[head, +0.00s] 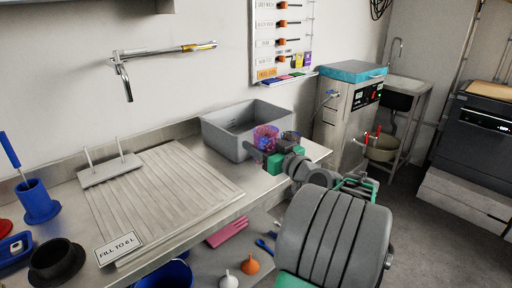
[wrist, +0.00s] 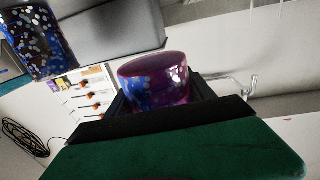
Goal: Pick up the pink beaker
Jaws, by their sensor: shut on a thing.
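The pink beaker (head: 265,136) is a see-through pink-purple cup with speckles. It is in front of the grey bin in the head view, at my gripper (head: 268,155). In the wrist view the pink beaker (wrist: 155,80) sits between the dark fingers of my gripper (wrist: 160,97), which is shut on it. The lower part of the beaker is hidden by the fingers and the green gripper body. From these views I cannot tell whether its base touches the counter.
A blue speckled beaker (head: 290,137) stands close to the right of the pink one; it also shows in the wrist view (wrist: 38,42). The grey bin (head: 222,132) is just behind. A ribbed draining board (head: 160,195) lies to the left on the counter.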

